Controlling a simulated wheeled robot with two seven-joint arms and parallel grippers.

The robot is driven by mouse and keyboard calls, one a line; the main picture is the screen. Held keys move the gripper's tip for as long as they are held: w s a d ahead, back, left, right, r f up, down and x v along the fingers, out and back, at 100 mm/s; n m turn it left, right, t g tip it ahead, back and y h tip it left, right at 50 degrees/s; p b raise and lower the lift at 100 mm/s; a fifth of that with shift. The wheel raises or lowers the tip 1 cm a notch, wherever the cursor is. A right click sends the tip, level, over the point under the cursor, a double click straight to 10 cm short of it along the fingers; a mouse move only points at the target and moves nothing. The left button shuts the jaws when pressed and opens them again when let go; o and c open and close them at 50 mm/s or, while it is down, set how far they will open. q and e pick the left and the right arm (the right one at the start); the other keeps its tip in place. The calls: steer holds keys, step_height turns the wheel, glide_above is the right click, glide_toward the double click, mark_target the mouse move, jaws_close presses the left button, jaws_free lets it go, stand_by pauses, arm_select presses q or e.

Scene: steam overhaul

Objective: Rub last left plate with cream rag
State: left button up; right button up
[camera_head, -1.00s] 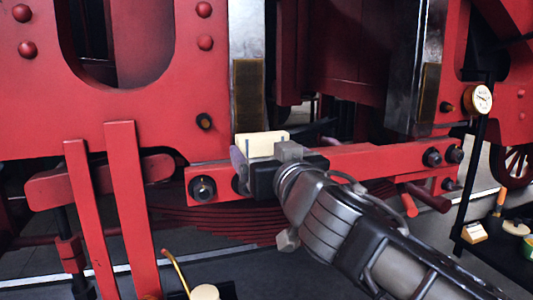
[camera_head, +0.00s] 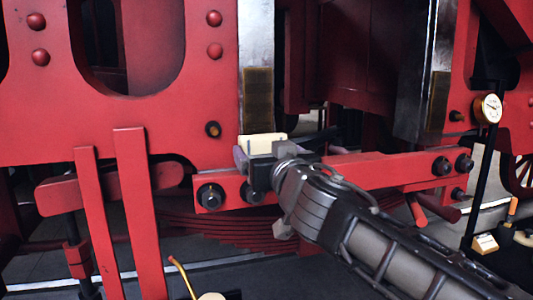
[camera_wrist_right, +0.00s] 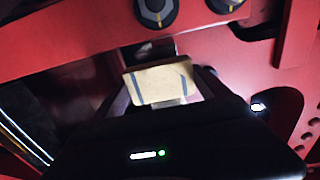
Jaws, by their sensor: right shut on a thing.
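The left plate is an upright steel strip (camera_head: 256,35) with a brown, grimy patch (camera_head: 258,98) on its lower part. My right gripper (camera_head: 259,165) is shut on the cream rag (camera_head: 262,144), a folded pale block just below the brown patch. I cannot tell whether the rag touches the plate. In the right wrist view the rag (camera_wrist_right: 160,84) stands between the fingers, with grey bands near its ends. A similar brown patch (camera_head: 438,100) is on the right steel strip (camera_head: 425,75). My left gripper is not in view.
A red bar with dark bolts (camera_head: 375,168) runs behind and below my right gripper. Two red slanted bars (camera_head: 138,215) stand at the left. A round gauge (camera_head: 488,109) on a black post is at the right. A thin yellow spout (camera_head: 182,275) rises at the bottom.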

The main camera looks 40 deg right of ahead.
mark_target(258, 87)
steer(key=shift+b+x, duration=0.55)
steer(key=shift+x, duration=0.45)
stand_by(0.3)
steer(key=shift+s+r+p, duration=0.15)
steer(key=shift+r+p, duration=1.05)
steer(key=shift+r, duration=0.7)
steer(key=shift+r, duration=0.1)
steer(key=shift+r+p, duration=1.1)
steer(key=shift+r, duration=0.85)
steer(key=shift+r+p, duration=1.1)
steer(key=shift+r, duration=0.8)
steer(key=shift+r, duration=0.1)
